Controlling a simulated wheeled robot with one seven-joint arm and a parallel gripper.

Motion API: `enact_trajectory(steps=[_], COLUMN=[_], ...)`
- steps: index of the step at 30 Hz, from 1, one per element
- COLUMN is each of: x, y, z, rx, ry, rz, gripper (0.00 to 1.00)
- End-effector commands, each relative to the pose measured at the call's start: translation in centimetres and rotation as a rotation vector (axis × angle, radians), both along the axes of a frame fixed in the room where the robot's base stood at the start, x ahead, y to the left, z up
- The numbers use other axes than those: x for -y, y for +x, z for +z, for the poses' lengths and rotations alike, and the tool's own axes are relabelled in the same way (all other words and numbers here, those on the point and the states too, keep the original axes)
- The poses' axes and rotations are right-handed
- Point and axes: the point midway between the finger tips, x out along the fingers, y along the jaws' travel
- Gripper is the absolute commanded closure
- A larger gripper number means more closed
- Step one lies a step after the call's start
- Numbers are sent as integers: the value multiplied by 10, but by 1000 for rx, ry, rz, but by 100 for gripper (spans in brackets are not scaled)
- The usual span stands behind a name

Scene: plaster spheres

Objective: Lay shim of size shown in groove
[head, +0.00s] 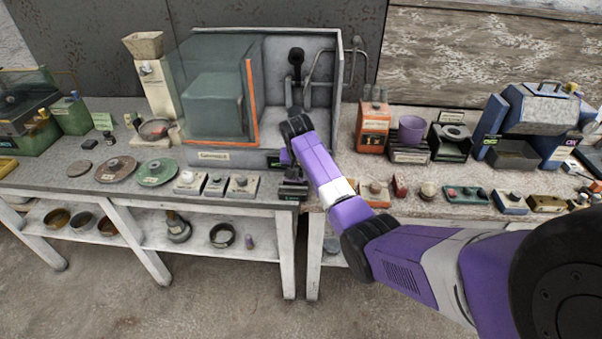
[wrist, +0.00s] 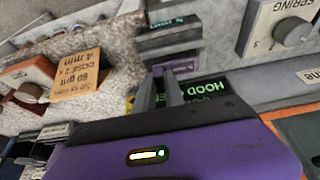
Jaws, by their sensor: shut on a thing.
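My gripper (wrist: 165,82) shows in the wrist view with its two grey fingers close together. They are shut on a small purple piece (wrist: 182,66) at their tips, which may be the shim; its size marking is not readable. A dark block with a small green-lettered display (wrist: 168,24) lies just beyond the tips. I cannot tell whether the piece touches it, and no groove shows clearly. In the head view my gripper is at the front edge of the bench, above a dark block (head: 291,190), and mostly hidden by my arm.
A "HOOD" display (wrist: 208,88) is beside the fingers. The glass-fronted hood (head: 222,95) stands behind. Several small knob boxes (head: 214,184) line the bench's front edge.

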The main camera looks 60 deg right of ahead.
Motion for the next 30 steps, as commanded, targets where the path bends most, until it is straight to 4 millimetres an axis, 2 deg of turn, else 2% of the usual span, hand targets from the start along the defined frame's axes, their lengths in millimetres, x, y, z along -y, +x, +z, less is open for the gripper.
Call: enact_trajectory(steps=[30], x=[0], y=[0], z=[-19], rx=[-1], ry=[1], rz=[0], gripper=[100])
